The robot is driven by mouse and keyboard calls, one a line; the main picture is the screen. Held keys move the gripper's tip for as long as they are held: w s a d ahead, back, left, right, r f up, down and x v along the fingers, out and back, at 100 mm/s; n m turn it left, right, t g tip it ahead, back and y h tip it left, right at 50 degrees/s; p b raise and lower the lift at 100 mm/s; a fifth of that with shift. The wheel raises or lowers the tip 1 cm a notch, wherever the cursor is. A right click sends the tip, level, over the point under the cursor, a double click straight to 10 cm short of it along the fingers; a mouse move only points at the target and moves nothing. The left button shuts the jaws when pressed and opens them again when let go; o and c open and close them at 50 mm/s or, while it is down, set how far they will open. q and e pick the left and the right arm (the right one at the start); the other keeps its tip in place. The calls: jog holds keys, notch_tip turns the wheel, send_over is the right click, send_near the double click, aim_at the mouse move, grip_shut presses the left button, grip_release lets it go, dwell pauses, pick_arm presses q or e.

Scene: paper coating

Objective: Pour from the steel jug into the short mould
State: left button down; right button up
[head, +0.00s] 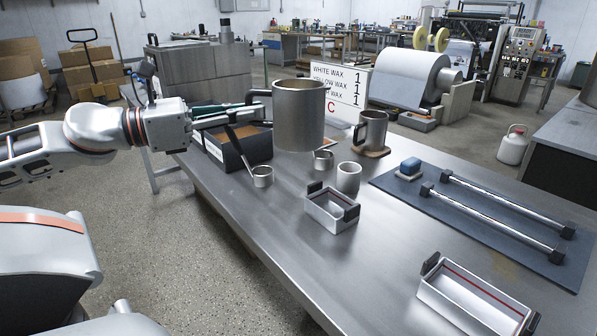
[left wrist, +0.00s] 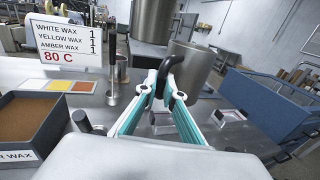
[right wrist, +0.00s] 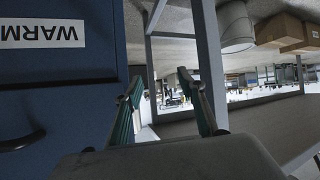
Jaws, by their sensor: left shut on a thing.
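A large steel jug (head: 298,112) with a black handle is in my left gripper (head: 247,103), upright and seemingly above the table. In the left wrist view, the fingers (left wrist: 170,95) are closed on the handle of the jug (left wrist: 193,72). The jug's contents cannot be seen. The short mould (head: 330,210), a small metal box with black end grips, sits on the table below and right of the jug. My right gripper (right wrist: 162,100) shows only in the right wrist view, open and empty.
Ladles (head: 262,178), a steel cup (head: 348,177) and a second jug (head: 372,129) on a wooden coaster stand nearby. A dark tray (head: 240,150) lies below my left gripper. A longer mould (head: 470,303) is at front right, beside a mat (head: 480,220) with rods. A blue cabinet (right wrist: 60,110) is near my right gripper.

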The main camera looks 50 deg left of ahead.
pick_arm(q)
notch_tip(320, 180, down, 7)
jog(key=w+m+g+y+p, duration=0.1)
jog(key=w+g+p, duration=0.1)
jog(key=p, duration=0.3)
jog(key=shift+a+m+p, duration=0.3)
jog(key=shift+a+m, duration=0.1)
pick_arm(e)
jog(key=shift+s+d+r+h, duration=0.1)
jog(key=shift+s+d+h, duration=0.15)
jog(key=shift+d, duration=0.6)
jog(key=shift+s+d+h, duration=0.15)
jog(key=shift+s+d, duration=0.15)
jog(key=shift+d, duration=0.5)
